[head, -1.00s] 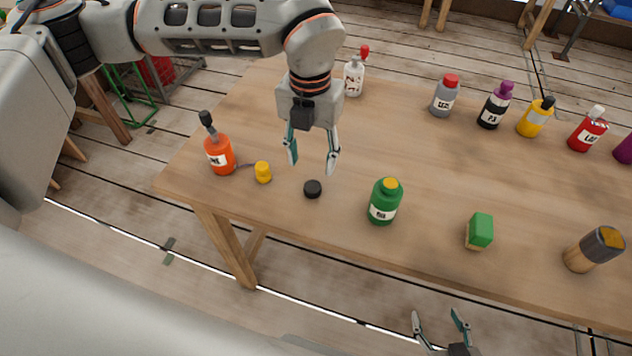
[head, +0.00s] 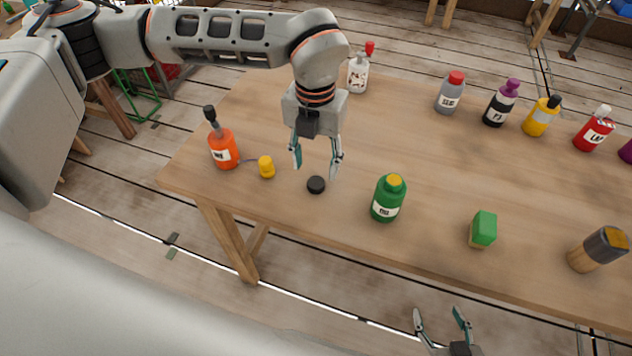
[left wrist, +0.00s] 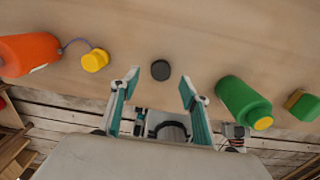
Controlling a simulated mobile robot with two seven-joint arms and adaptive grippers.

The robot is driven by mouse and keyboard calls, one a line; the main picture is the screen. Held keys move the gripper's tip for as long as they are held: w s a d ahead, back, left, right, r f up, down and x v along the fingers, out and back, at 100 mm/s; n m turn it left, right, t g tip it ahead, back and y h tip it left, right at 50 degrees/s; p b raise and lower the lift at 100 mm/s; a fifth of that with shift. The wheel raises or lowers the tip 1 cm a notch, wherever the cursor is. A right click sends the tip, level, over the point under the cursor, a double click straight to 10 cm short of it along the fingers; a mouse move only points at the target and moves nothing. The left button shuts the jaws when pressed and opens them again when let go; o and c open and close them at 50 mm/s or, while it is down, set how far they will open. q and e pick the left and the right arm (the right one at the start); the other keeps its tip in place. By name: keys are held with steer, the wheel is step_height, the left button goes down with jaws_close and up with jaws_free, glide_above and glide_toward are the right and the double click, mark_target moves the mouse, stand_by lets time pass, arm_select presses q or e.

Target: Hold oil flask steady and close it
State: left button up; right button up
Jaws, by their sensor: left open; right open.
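The green flask (head: 388,200) stands upright near the table's front edge, with a white label and a yellow top; it also shows in the left wrist view (left wrist: 240,98). A small black cap (head: 316,185) lies on the table to its left. My left gripper (head: 316,169) is open and points down above the cap. In the left wrist view the cap (left wrist: 160,70) shows beyond the gap between the fingertips, with nothing held. My right gripper (head: 437,312) is open and empty, below the table's front edge in the picture.
An orange bottle (head: 223,150) and a yellow cap (head: 266,167) stand left of the black cap. A green-topped block (head: 483,229) and a dark-topped jar (head: 597,250) are to the right. Several bottles line the back. The table's middle (head: 420,140) is clear.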

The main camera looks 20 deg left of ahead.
mark_target(316, 182)
arm_select(q)
steer(key=f, duration=0.5)
steer(key=shift+s+d, duration=0.15)
steer(key=shift+s, duration=0.05)
steer(key=c, duration=0.8)
